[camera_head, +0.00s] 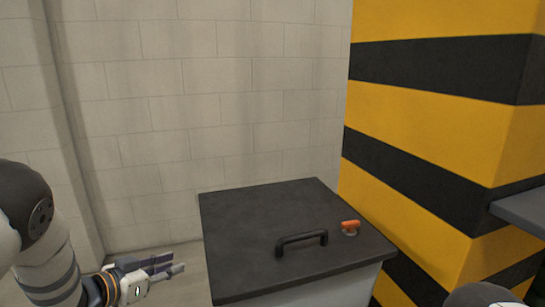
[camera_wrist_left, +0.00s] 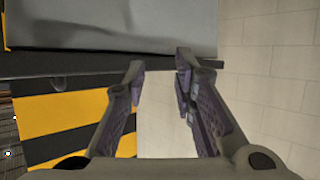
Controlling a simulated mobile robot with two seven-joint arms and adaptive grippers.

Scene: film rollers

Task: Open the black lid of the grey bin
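The black lid (camera_head: 250,225) lies flat and closed on the grey bin (camera_head: 335,290). A black bar handle (camera_head: 302,239) stands on the lid near its front edge. My left gripper (camera_head: 178,264) is to the left of the bin, apart from the handle, its fingers pointing right. In the left wrist view the gripper (camera_wrist_left: 160,62) is open and empty. That view appears upside down: the grey bin wall (camera_wrist_left: 130,25) is at the top and the dark lid edge (camera_wrist_left: 80,68) lies below it, in front of the fingertips. My right gripper is not in view.
A small orange-topped object (camera_head: 350,226) sits on the lid right of the handle. A yellow-and-black striped pillar (camera_head: 430,130) stands close on the right, with a dark ledge (camera_head: 525,212) beside it. A pale block wall (camera_head: 210,100) is behind.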

